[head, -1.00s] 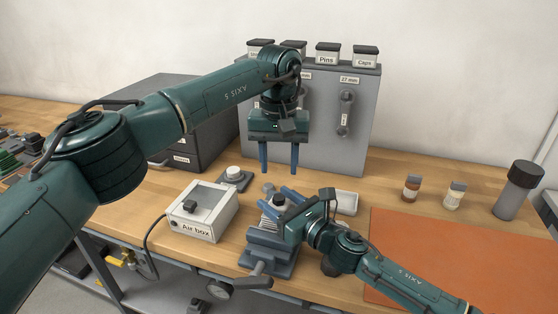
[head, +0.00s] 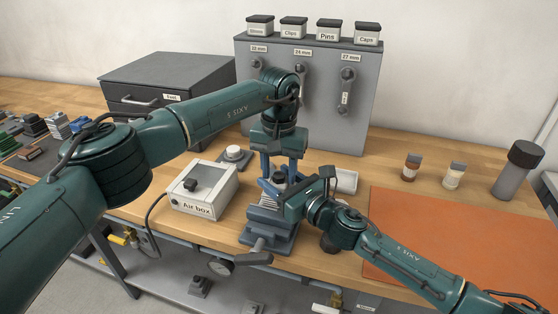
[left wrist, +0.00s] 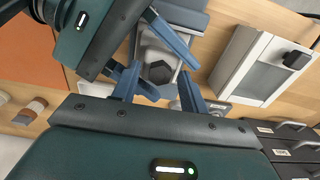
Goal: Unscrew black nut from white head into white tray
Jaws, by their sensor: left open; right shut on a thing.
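The black nut (left wrist: 160,72) is a dark hexagon on the end of the white head (left wrist: 152,45) in the left wrist view. In the head view the nut (head: 279,177) is partly hidden between the grippers. The head stands in the blue-grey vise (head: 268,232). My right gripper (head: 272,193) reaches in from the right and is shut on the white head, one finger on each side. My left gripper (head: 279,168) points down over the nut, open, its fingers either side of it; contact cannot be told. The white tray (head: 347,181) sits right of the vise, partly hidden by my right gripper.
The air box (head: 202,190) stands left of the vise, with a round white-topped part (head: 234,155) behind it. A grey wrench panel (head: 328,125) stands behind. Two small bottles (head: 411,168) and a dark cylinder (head: 516,172) are at the right. The orange mat (head: 440,235) is mostly clear.

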